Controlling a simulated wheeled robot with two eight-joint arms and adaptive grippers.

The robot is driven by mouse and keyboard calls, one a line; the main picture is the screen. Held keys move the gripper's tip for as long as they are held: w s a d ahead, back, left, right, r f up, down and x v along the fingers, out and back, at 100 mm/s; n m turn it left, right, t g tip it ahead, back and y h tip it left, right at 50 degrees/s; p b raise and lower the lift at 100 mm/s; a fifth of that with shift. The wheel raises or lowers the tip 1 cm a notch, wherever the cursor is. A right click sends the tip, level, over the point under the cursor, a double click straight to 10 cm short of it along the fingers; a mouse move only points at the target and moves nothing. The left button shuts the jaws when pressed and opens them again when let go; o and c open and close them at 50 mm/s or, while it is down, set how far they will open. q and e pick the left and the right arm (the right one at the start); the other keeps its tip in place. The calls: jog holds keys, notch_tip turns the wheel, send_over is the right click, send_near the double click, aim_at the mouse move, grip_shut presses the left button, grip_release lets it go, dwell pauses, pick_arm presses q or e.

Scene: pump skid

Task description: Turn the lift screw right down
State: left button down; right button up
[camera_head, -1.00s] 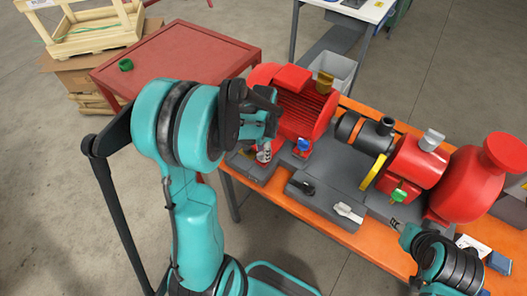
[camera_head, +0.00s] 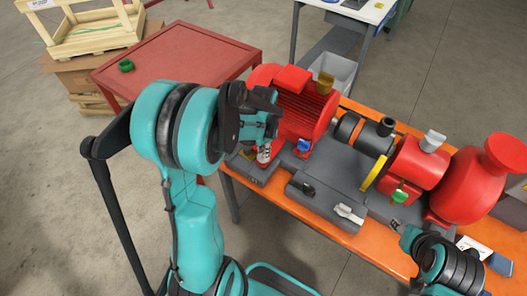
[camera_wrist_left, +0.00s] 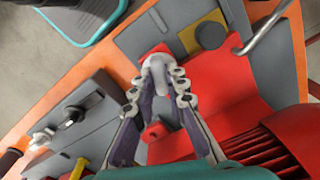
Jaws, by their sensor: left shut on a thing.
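My left gripper (camera_head: 263,152) reaches down to the near left corner of the pump skid, beside the red motor (camera_head: 306,100). In the left wrist view its two fingers (camera_wrist_left: 160,66) are closed around a pale grey upright piece (camera_wrist_left: 158,80), which appears to be the lift screw's head. A red part (camera_wrist_left: 156,50) shows just beyond the fingertips. The screw's lower end and thread are hidden. My right gripper (camera_head: 400,230) is at the lower right, near the skid's front edge; its fingers are too small to read.
The skid stands on an orange bench (camera_head: 345,238). A grey box with a black knob and a white lever (camera_head: 348,213) lies in front. A blue-topped part (camera_head: 303,146) is close to the right of my left gripper. A red table (camera_head: 175,55) stands at the back left.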

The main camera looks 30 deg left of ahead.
pick_arm(q)
jog(key=n+b, duration=0.1)
jog(key=n, duration=1)
jog(key=shift+n+b, duration=0.3)
jog(key=n, duration=1)
jog(key=shift+n+b, duration=0.35)
jog(key=shift+n, duration=0.05)
jog(key=c, duration=1.5)
grip_release()
jog(key=shift+c, duration=0.2)
